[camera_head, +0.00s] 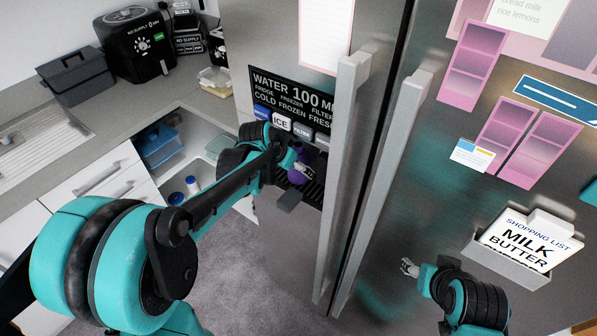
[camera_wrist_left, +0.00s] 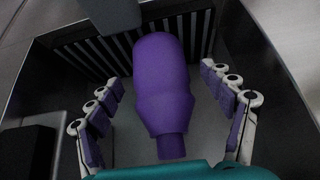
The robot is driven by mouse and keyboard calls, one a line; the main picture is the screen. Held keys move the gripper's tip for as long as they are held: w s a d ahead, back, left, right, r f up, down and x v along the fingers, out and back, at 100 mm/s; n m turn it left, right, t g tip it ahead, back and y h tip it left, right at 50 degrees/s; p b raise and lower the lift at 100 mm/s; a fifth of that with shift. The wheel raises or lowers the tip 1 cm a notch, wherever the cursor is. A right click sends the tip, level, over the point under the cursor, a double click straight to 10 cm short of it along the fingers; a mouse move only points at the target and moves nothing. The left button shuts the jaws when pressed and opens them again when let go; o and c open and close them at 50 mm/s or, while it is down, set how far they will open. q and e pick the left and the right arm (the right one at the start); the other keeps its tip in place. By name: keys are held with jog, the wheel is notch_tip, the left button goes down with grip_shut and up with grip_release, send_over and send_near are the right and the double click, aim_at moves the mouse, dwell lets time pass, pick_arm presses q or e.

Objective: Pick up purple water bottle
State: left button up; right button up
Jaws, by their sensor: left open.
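The purple water bottle (camera_wrist_left: 162,85) is in the dispenser recess of the fridge, in front of a dark slatted grille. Its narrow end points toward my wrist camera. In the head view a small part of the bottle (camera_head: 297,175) shows beside my left gripper (camera_head: 306,168), and my arm hides much of it. In the left wrist view my left gripper (camera_wrist_left: 166,108) is open, with purple-padded fingers on both sides of the bottle and visible gaps between them and it. My right gripper (camera_head: 408,267) is in front of the right fridge door, small in the picture and apart from the bottle.
Two long vertical handles (camera_head: 342,180) (camera_head: 382,190) stand out from the fridge doors, right of the dispenser. A shopping-list holder (camera_head: 508,262) is on the right door. An open drawer (camera_head: 190,150) with containers is at left, below the counter with a black air fryer (camera_head: 135,45).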

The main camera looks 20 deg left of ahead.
pick_arm(q)
jog(key=shift+w+d+f+b, duration=0.15)
jog(key=shift+w+f, duration=0.15)
jog(key=shift+w, duration=0.2)
jog(key=shift+w+d+f+b, duration=0.15)
jog(key=shift+w+f, duration=0.15)
jog(key=shift+w, duration=0.15)
jog(key=shift+r, duration=0.1)
jog(key=c, duration=1.6)
jog(key=shift+o, duration=0.2)
jog(key=shift+s, duration=0.1)
